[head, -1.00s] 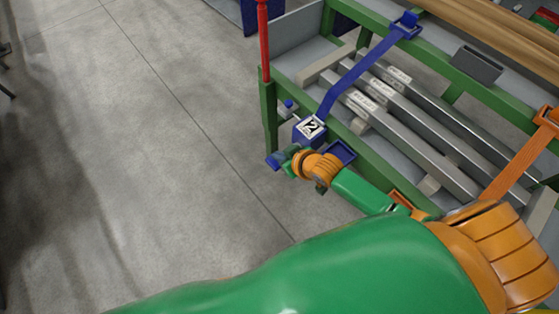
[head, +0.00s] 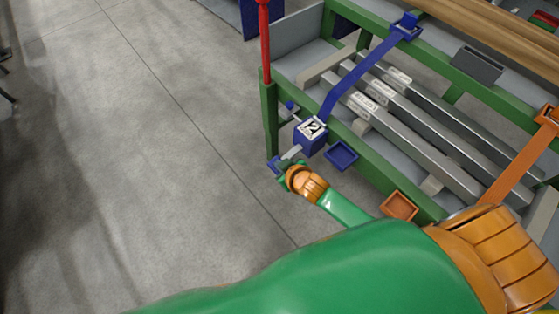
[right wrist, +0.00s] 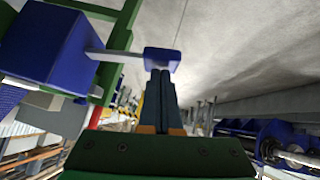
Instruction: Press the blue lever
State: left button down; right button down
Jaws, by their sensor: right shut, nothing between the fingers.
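The blue lever is a grey bar with a blue end pad (head: 274,165), sticking out from a blue box marked 2 (head: 309,135) at the table's near left corner. In the right wrist view the lever's pad (right wrist: 162,58) is right in front of my right gripper (right wrist: 160,74), with the box (right wrist: 48,42) to the left. The gripper's fingers are shut and empty, their tips at the pad's lower edge; I cannot tell whether they touch it. In the head view my right gripper (head: 284,169) is beside the pad, its fingertips hardly visible. My left gripper is not in view.
A blue strap (head: 352,78) runs back from the box across several grey bars on the green-framed table (head: 268,118). A red post (head: 264,40) stands at the corner. A blue tray (head: 341,155) and an orange tray (head: 399,205) hang on the near side.

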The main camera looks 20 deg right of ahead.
jog(key=shift+a+f+b, duration=0.1)
jog(key=shift+f+b, duration=0.2)
jog(key=shift+f, duration=0.5)
jog(key=shift+f+b, duration=0.45)
jog(key=shift+f, duration=0.85)
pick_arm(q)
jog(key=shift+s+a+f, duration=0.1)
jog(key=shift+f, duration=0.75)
pick_arm(e)
jog(key=shift+d, duration=0.2)
jog(key=shift+s+f, duration=0.1)
jog(key=shift+f, duration=0.05)
